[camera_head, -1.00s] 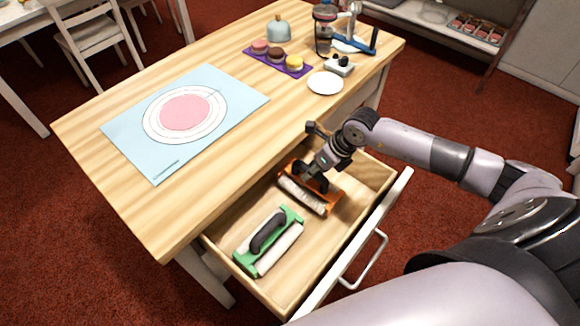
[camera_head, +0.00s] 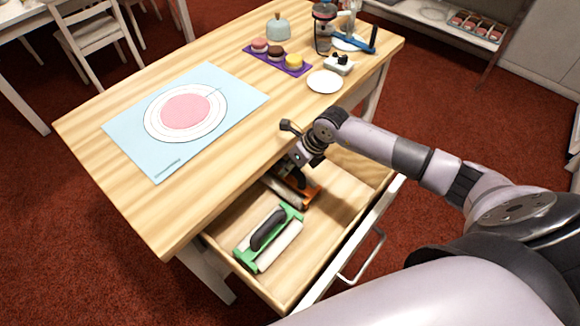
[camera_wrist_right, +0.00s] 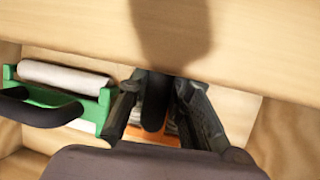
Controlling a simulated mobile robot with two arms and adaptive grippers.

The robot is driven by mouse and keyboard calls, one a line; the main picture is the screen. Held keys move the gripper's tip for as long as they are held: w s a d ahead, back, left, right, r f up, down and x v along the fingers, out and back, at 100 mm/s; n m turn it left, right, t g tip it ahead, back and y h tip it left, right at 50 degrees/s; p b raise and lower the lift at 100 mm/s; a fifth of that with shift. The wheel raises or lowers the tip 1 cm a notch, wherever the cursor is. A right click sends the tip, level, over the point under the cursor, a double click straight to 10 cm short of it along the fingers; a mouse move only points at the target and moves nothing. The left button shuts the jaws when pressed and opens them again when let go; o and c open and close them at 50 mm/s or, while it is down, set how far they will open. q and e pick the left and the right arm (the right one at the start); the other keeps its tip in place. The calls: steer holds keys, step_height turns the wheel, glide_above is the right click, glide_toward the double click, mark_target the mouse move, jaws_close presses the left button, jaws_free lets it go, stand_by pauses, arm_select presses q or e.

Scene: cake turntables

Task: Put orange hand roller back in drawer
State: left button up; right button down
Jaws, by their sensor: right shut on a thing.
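The orange hand roller (camera_head: 307,192) is inside the open drawer (camera_head: 345,205), toward its back and partly under the table edge. My right gripper (camera_head: 300,172) is over it and shut on its dark handle. In the right wrist view, the gripper fingers (camera_wrist_right: 160,108) close around the dark handle, with a bit of the orange frame (camera_wrist_right: 150,137) below. Much of the roller is hidden by the gripper and the tabletop. A green hand roller (camera_head: 270,238) with a black handle lies in the drawer's front left part. My left gripper is out of view.
The wooden tabletop (camera_head: 225,135) overhangs the drawer's back, close to my right wrist. It bears a blue mat (camera_head: 240,92), a white plate (camera_head: 325,81) and a purple tray of small cakes (camera_head: 301,72). The drawer floor right of the rollers is free.

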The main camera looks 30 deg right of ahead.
steer(key=shift+s+f+b, duration=0.25)
steer(key=shift+f+b, duration=0.1)
steer(key=shift+f, duration=0.25)
steer(key=c, duration=1.8)
jaws_free()
steer(key=shift+f, duration=0.15)
steer(key=o, duration=0.3)
steer(key=shift+w, duration=0.1)
steer(key=shift+o, duration=0.2)
steer(key=shift+w+r, duration=0.1)
steer(key=shift+r, duration=0.15)
steer(key=shift+r+p, duration=0.25)
steer(key=shift+p, duration=0.1)
steer(key=v, duration=1.2)
steer(key=shift+r, duration=0.3)
steer(key=shift+d, duration=0.1)
